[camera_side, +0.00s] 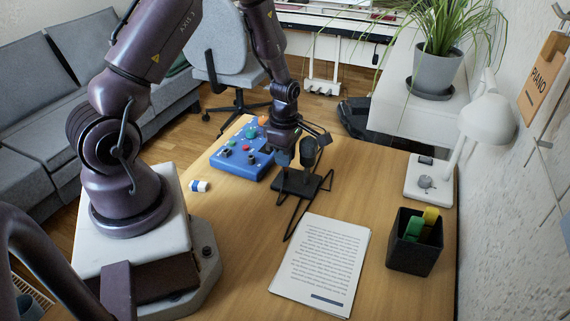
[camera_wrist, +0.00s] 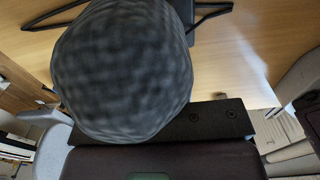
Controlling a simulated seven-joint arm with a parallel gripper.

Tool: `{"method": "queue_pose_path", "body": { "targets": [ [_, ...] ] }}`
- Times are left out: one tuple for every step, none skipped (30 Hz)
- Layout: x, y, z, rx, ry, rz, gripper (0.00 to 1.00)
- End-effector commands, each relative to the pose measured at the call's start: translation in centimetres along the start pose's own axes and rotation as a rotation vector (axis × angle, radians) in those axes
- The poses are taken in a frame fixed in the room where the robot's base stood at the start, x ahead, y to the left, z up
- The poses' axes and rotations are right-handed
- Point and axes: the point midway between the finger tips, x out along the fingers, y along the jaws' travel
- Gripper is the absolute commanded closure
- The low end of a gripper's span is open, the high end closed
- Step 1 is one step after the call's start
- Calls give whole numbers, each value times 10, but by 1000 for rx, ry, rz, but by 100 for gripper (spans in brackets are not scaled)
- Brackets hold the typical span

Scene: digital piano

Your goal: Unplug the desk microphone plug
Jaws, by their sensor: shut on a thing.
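The desk microphone has a dark mesh head (camera_side: 309,146) and a flat black base (camera_side: 313,184) on the wooden table, right beside my gripper in the side view. In the wrist view the mesh head (camera_wrist: 122,70) fills much of the picture and hides the fingertips. My gripper (camera_side: 283,172) points down at the left part of the base and is shut on a small dark thing there, seemingly the microphone plug; the plug itself is too small and dark to make out. A black cable (camera_side: 293,222) loops from the base across the table.
A blue control box (camera_side: 231,163) with coloured knobs stands just left of my gripper. A printed sheet (camera_side: 322,262) lies in front of the microphone. A black pen cup (camera_side: 412,257) and a white lamp (camera_side: 428,181) stand to the right. A small white-and-blue item (camera_side: 199,186) lies at the left edge.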

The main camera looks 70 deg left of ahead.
Motion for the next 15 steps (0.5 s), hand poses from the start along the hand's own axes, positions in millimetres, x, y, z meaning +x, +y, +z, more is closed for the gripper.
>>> {"method": "queue_pose_path", "body": {
  "targets": [
    [0,0,0,0,0,0,100],
    [0,0,0,0,0,0,100],
    [-1,0,0,0,0,0,100],
    [-1,0,0,0,0,0,100],
    [-1,0,0,0,0,0,100],
    [-2,0,0,0,0,0,100],
    [-2,0,0,0,0,1,100],
    [-3,0,0,0,0,1,100],
    [-4,0,0,0,0,1,100],
    [-5,0,0,0,0,1,100],
    [-5,0,0,0,0,1,100],
    [-6,0,0,0,0,1,100],
    [-7,0,0,0,0,1,100],
    [-7,0,0,0,0,1,100],
    [-8,0,0,0,0,1,100]
  ]
}}
